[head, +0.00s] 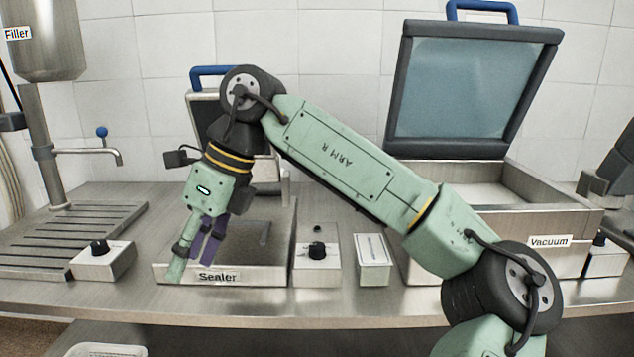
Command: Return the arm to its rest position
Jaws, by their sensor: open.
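My arm reaches in from the lower right, rises to a bent joint at the upper middle, and then points down. My gripper (192,264) hangs in front of the sealer (255,273), near its front left edge. Its fingers point down, one green and the others purple, and they are apart with nothing visible between them. I cannot tell whether the fingertips touch the sealer. My arm hides part of the sealer and its raised lid.
The vacuum machine (584,222), its lid (465,90) raised, stands at right behind my arm. The filler (45,40) with its tap stands at left over a slatted drain. Small control boxes (318,265) line the steel counter (350,300). A white basket (105,350) sits below.

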